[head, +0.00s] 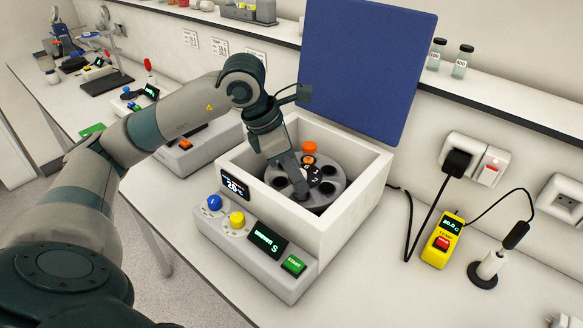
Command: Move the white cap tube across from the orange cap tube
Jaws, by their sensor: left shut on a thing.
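The orange cap tube (309,149) stands upright in the far hole of the dark grey rotor (334,176), inside the open centrifuge (345,215). My left gripper (301,192) reaches down into the centrifuge from the upper left. Its fingertips are at the near side of the rotor, roughly opposite the orange cap, and are shut on a tube. The white cap is hidden by the fingers, and how deep the tube sits cannot be seen. Other rotor holes look dark and empty. My right gripper is not in view.
The blue lid (362,65) stands raised behind the centrifuge. White walls surround the rotor. A front panel holds blue and yellow knobs and a green button (293,265). A yellow thermometer (441,240) and a probe on a stand (489,268) are at the right. Other devices stand at the left.

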